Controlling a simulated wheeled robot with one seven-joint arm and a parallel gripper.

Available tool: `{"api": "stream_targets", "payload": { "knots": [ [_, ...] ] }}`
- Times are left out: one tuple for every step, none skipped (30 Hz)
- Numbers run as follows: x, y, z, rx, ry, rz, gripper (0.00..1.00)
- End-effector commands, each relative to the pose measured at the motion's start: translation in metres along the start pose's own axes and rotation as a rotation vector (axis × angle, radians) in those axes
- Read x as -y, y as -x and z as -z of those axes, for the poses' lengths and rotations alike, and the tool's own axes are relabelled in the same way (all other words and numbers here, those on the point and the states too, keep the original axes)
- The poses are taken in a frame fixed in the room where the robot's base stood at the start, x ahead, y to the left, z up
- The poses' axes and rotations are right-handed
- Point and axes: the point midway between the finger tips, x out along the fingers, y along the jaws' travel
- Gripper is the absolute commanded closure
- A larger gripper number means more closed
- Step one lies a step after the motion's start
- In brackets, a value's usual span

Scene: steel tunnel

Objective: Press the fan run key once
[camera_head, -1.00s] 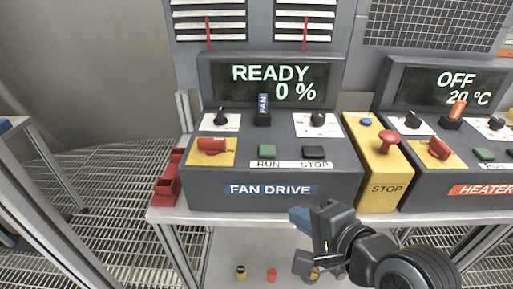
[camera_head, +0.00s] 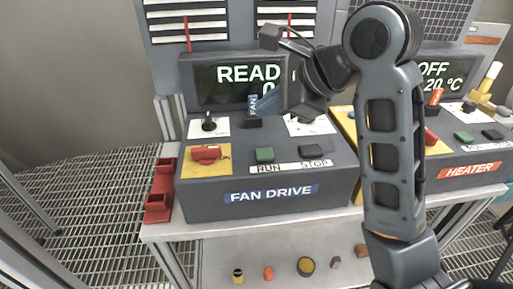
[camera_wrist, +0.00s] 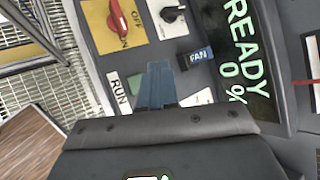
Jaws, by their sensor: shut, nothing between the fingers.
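The fan drive box (camera_head: 272,192) stands on the bench, and its display (camera_head: 225,82) shows READY, partly covered by my arm. The green run key (camera_head: 265,155) sits on the sloped panel above the RUN label. The black stop key (camera_head: 312,152) is to its right. My gripper (camera_head: 268,108) is shut and empty, its blue fingers raised over the panel, near the FAN tag and behind the run key in the picture. In the wrist view the fingertips (camera_wrist: 157,68) partly cover the green run key (camera_wrist: 135,83); the display there reads READY 0 %.
A red switch on a yellow plate (camera_head: 188,166) is left of the run key. A black knob (camera_head: 208,122) and the upright blue FAN tag (camera_head: 253,104) stand behind. The heater box (camera_head: 462,172) is at right. Small parts lie on the lower shelf.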

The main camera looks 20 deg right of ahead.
Motion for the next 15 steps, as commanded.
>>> {"api": "stream_targets", "payload": {
  "knots": [
    [0.0051, 0.0043, -0.0008, -0.009, -0.010, -0.003, 1.00],
    [0.0066, 0.0060, -0.0010, -0.013, -0.016, -0.006, 1.00],
    [0.0079, 0.0077, -0.0009, -0.019, -0.024, -0.010, 1.00],
    [0.0089, 0.0088, -0.0011, -0.022, -0.028, -0.012, 1.00],
    [0.0096, 0.0096, -0.0012, -0.024, -0.031, -0.013, 1.00],
    [0.0101, 0.0103, -0.0013, -0.026, -0.033, -0.014, 1.00],
    [0.0102, 0.0105, -0.0013, -0.027, -0.034, -0.015, 1.00],
    [0.0102, 0.0106, -0.0013, -0.027, -0.035, -0.016, 1.00],
    [0.0101, 0.0106, -0.0012, -0.028, -0.036, -0.016, 1.00],
    [0.0100, 0.0106, -0.0012, -0.027, -0.036, -0.016, 1.00],
    [0.0100, 0.0105, -0.0013, -0.027, -0.035, -0.016, 1.00],
    [0.0100, 0.0105, -0.0013, -0.027, -0.035, -0.016, 1.00],
    [0.0099, 0.0105, -0.0013, -0.027, -0.035, -0.016, 1.00],
    [0.0099, 0.0104, -0.0014, -0.027, -0.035, -0.016, 1.00],
    [0.0099, 0.0104, -0.0014, -0.027, -0.035, -0.016, 1.00]
  ]
}}
